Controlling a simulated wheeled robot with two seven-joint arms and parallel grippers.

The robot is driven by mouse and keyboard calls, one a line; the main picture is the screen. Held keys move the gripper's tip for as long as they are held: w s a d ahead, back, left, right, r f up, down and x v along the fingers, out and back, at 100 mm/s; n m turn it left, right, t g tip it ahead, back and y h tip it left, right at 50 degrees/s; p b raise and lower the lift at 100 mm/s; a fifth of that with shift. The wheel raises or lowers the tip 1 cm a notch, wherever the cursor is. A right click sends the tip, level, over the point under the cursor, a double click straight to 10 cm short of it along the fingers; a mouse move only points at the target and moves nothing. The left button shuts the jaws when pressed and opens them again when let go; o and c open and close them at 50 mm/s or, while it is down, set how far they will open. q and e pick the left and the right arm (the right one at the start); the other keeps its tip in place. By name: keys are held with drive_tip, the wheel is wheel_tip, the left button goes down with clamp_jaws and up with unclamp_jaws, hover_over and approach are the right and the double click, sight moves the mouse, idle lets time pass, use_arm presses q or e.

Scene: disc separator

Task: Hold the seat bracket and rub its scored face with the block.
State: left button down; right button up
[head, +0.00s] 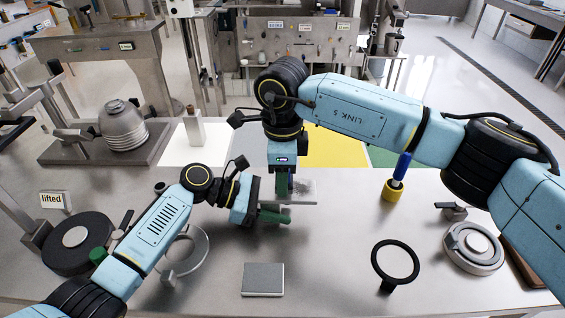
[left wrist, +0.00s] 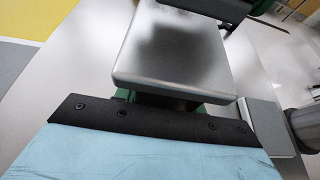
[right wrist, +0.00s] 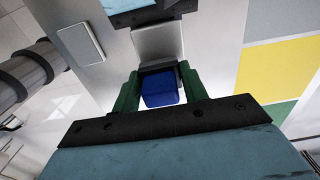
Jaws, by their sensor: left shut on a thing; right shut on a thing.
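The seat bracket (head: 303,187) is a grey metal piece with a flat plate, held above the bench. Its smooth face with dark reflections fills the upper middle of the left wrist view (left wrist: 172,55). My left gripper (head: 275,213), with green fingers, is shut on the bracket, whose gripped part is mostly hidden. My right gripper (head: 282,186) points down beside the plate. In the right wrist view its green fingers are shut on the blue block (right wrist: 160,90). The block is close to the bracket (right wrist: 158,42); I cannot tell whether they touch. Scoring is not clear.
A grey square plate (head: 263,280) lies at the bench front. To the right are a black ring (head: 395,262), a round metal assembly (head: 473,248) and a blue-handled tool (head: 401,166) in a yellow holder. A dark disc (head: 75,243) and a "lifted" sign (head: 54,200) are left.

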use_arm(q)
drive_tip(key=shift+s+a+f, duration=0.1)
drive_tip(key=shift+s+f, duration=0.1)
drive_tip(key=shift+f, duration=0.25)
use_arm(e)
drive_tip(key=shift+d+f, duration=0.8)
drive_tip(key=shift+d, duration=2.8)
drive_tip(key=shift+a, duration=3.55)
wheel_tip(320, 180, up, 2)
drive_tip(key=shift+a+r, duration=0.15)
drive_tip(key=shift+r, duration=3)
use_arm(q)
drive_tip(key=c, duration=1.2)
unclamp_jaws()
drive_tip(key=shift+c, duration=0.2)
drive_tip(key=o, duration=1.2)
drive_tip(key=shift+w+r, duration=0.2)
drive_tip(key=shift+r, duration=0.1)
